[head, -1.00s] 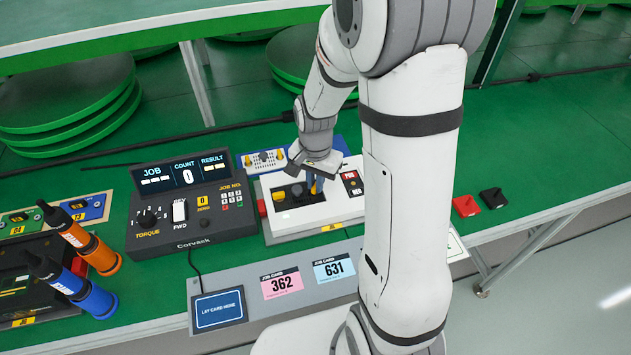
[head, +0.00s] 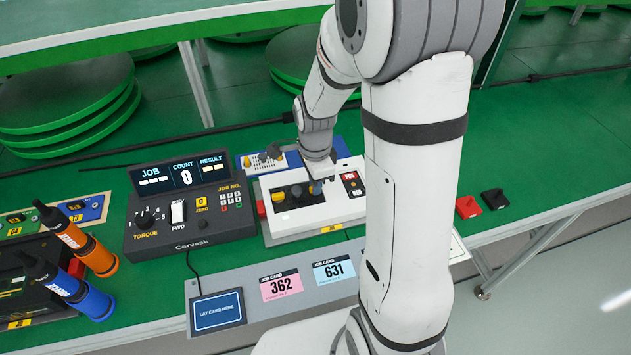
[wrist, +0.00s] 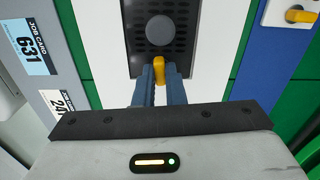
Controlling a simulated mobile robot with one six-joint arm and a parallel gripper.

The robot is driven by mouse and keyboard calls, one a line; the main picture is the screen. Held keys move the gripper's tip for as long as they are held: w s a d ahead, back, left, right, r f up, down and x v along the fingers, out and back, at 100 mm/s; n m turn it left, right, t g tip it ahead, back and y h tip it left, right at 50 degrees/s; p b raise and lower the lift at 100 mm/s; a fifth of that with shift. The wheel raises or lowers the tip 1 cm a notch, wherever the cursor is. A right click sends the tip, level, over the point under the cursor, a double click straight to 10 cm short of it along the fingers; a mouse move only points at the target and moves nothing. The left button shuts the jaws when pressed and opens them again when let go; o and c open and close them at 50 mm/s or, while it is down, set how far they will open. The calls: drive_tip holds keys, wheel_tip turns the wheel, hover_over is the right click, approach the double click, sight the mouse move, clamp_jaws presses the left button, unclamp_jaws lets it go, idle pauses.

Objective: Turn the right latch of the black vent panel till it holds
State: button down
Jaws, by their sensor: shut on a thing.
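The black vent panel (wrist: 190,42) is set in a white fixture and has a perforated face with a round grey knob (wrist: 160,30) at its middle. The right latch (wrist: 158,66) is a small yellow tab at the panel's end, lying lengthwise with the panel in the wrist view. My gripper (wrist: 158,76) is shut on it, one blue finger on each side. In the head view my gripper (head: 316,186) points down at the panel's right end and hides the latch there. The left yellow latch (head: 278,196) is in plain view and free.
A torque controller (head: 190,215) stands left of the fixture. A blue unit with yellow knobs (head: 262,158) stands behind. A red block (head: 467,207) and a black block (head: 494,198) lie to the right. Job cards (head: 282,286) lie in front.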

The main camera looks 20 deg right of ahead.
drive_tip(key=shift+m, duration=0.3)
drive_tip(key=c, duration=1.5)
unclamp_jaws()
drive_tip(key=shift+r, duration=0.1)
wheel_tip(320, 180, up, 7)
drive_tip(key=shift+p, duration=0.3)
drive_tip(key=shift+r, duration=0.3)
